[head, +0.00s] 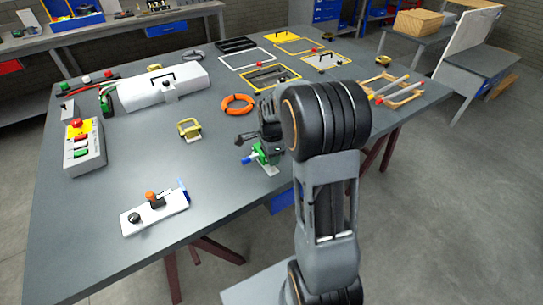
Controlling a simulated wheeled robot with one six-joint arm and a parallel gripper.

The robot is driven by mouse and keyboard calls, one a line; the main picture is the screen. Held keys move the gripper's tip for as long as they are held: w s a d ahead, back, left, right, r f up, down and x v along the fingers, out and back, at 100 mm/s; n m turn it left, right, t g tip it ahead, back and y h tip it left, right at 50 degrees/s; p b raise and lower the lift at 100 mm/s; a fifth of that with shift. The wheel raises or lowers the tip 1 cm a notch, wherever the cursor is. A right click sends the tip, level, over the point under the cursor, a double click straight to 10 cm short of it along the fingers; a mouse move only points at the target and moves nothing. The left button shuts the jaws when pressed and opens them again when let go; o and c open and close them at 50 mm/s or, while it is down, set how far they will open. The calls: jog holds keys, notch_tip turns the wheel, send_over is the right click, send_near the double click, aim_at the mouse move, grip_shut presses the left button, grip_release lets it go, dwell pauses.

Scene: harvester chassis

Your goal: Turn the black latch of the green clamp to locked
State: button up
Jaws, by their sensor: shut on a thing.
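The green clamp (265,155) stands near the table's front edge, with a blue part (250,158) sticking out on its left. My gripper (260,138) is dark and reaches down from the upper right over the top of the clamp. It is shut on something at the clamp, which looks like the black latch. The latch is dark against dark fingers, and my wrist and arm cover much of it, so its angle cannot be made out.
An orange ring (237,104) and a yellow clamp-like piece (189,130) lie behind and left. A white box with a handle (163,88), a button box (84,146) and a white switch plate (155,211) stand left.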

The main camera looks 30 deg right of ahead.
jog(key=shift+m, duration=0.3)
dwell(0.4)
jog(key=o, duration=0.9)
jog(key=shift+o, duration=0.2)
